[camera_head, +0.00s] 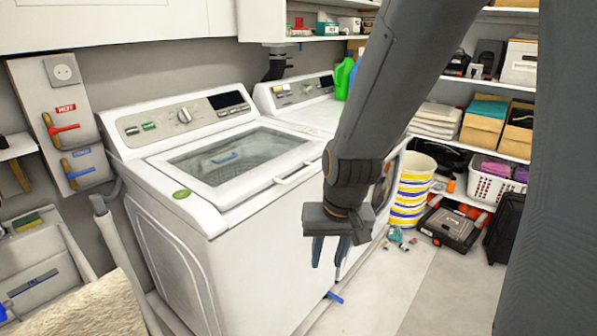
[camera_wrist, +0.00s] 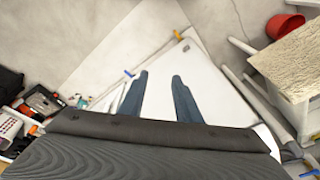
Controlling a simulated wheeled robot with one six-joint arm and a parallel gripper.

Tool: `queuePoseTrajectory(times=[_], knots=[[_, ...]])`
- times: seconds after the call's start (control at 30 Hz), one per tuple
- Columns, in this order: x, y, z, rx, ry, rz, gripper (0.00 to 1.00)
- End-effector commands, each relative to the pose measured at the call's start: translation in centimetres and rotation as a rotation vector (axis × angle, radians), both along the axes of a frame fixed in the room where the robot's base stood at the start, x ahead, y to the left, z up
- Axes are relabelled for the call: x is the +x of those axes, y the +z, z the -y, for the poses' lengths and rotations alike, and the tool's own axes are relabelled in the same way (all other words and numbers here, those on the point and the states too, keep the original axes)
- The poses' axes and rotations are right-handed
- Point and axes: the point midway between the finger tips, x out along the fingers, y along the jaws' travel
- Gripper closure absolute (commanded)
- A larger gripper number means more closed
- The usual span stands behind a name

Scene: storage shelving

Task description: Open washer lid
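The washer (camera_head: 200,240) is white and stands left of centre in the head view. Its lid (camera_head: 240,160) has a glass window in a white frame and lies shut on top. A pale handle (camera_head: 297,178) runs along the lid's front right edge. My gripper (camera_head: 329,250) points down in front of the washer, right of and lower than the handle, apart from it. In the wrist view my gripper's two blue-grey fingers (camera_wrist: 160,78) are spread with nothing between them. A white panel, likely the washer's, shows beyond them.
A second white machine (camera_head: 315,112) stands beside the washer, partly hidden by my arm. A striped bucket (camera_head: 412,188), a dark toolbox (camera_head: 450,228) and a white basket (camera_head: 492,186) are at the right. Floor (camera_head: 400,290) is clear in front. A red bucket (camera_wrist: 285,25) shows in the wrist view.

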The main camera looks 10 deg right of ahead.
Motion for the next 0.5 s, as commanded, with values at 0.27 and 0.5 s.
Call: queuePoseTrajectory(times=[0.27,0.5], knots=[[16.1,1.0,-4.8,0.162,-0.445,0.426,0.7],[24.4,2.7,-5.0,0.259,-0.809,0.785,0.7]])
